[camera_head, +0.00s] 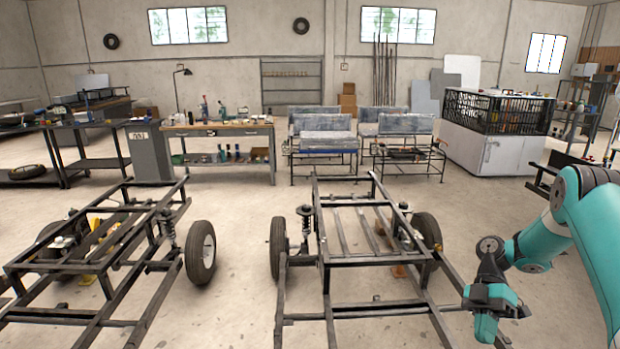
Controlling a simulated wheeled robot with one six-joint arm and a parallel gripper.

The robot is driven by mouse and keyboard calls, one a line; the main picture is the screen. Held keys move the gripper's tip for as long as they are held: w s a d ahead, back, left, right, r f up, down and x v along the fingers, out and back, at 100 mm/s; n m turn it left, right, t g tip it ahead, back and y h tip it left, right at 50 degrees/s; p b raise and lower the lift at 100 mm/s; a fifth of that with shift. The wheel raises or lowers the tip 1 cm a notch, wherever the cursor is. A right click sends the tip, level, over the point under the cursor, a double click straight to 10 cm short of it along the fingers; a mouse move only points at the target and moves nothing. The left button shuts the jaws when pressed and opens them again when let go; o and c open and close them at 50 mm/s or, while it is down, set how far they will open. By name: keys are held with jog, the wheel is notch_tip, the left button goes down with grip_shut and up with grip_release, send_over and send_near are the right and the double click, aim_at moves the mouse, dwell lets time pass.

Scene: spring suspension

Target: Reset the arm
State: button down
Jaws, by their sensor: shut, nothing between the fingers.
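My arm (590,225) is teal and black and comes in from the right edge of the view. My gripper (488,330) hangs at its end, pointing down at the lower right, just right of the nearer end of the right-hand chassis frame. It is shut and holds nothing. Whether it touches the frame cannot be told from this view.
Two black metal chassis frames stand on the floor, one left (128,268) and one right (350,262), with wheels and springs. A workbench (222,131), metal racks (408,160) and a white cabinet (480,150) stand behind. Bare floor (235,260) lies between the frames.

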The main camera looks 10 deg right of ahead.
jog(key=s+a+r+m+t+h, duration=0.1)
jog(key=a+r+m+t+h, duration=0.45)
jog(key=a+r, duration=1.3)
jog(key=s+a+r+m+t+y, duration=0.1)
jog(key=s+a+r+m+t, duration=0.1)
jog(key=s, duration=0.5)
jog(key=s+a+r+m+t+y+b, duration=0.1)
jog(key=s+a+r+m, duration=0.1)
jog(key=s+a+m, duration=0.2)
jog(key=s+a, duration=0.3)
jog(key=s, duration=0.1)
jog(key=shift+s+r+m+t, duration=0.25)
jog(key=shift+r+m+t, duration=0.1)
jog(key=shift+r, duration=0.05)
jog(key=shift+y, duration=0.25)
